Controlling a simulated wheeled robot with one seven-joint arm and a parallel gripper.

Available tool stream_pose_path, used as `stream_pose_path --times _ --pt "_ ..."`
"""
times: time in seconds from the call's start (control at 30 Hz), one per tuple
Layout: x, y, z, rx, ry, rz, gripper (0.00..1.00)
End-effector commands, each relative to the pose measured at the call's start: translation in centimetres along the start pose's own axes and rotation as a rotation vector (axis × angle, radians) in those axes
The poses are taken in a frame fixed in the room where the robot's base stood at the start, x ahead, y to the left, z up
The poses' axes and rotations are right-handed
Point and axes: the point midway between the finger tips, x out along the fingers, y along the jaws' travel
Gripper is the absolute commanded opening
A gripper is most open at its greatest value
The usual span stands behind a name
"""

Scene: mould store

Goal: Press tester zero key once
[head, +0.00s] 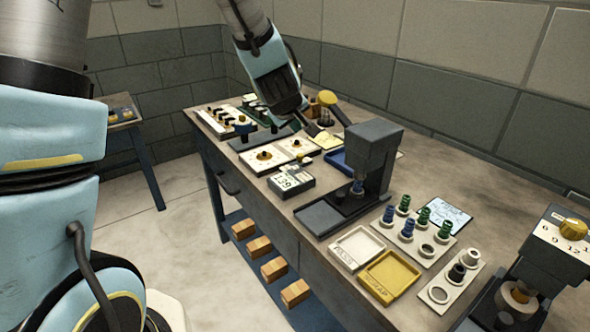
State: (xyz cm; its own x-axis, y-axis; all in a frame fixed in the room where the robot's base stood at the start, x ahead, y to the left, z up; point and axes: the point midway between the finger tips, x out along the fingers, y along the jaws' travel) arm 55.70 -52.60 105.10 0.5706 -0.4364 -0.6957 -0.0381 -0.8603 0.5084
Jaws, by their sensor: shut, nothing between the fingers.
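A small grey box with a pale numeric display (288,181) stands on the bench, left of a dark grey press-like stand (362,150). These look like parts of the tester, but I cannot tell for sure. I cannot make out which key is the zero key. My gripper (311,128) is shut and empty, pointing down to the right. In the picture it is above and behind the display box and left of the stand, apparently clear of both.
A white tray (358,248) and a yellow scrap tray (389,277) sit at the front. Racks hold blue and green parts (423,217). A second machine with a yellow knob (573,229) stands at right.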

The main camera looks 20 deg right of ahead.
Motion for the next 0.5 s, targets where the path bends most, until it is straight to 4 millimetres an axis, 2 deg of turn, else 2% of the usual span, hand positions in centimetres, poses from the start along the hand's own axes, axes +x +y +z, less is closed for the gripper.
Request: stream_pose_path --times 0.27,0.5 --pt "0.02 -0.09 -0.02 0.000 0.000 -0.001 0.00" --pt "0.90 -0.78 0.62 0.000 -0.001 -0.002 0.00"
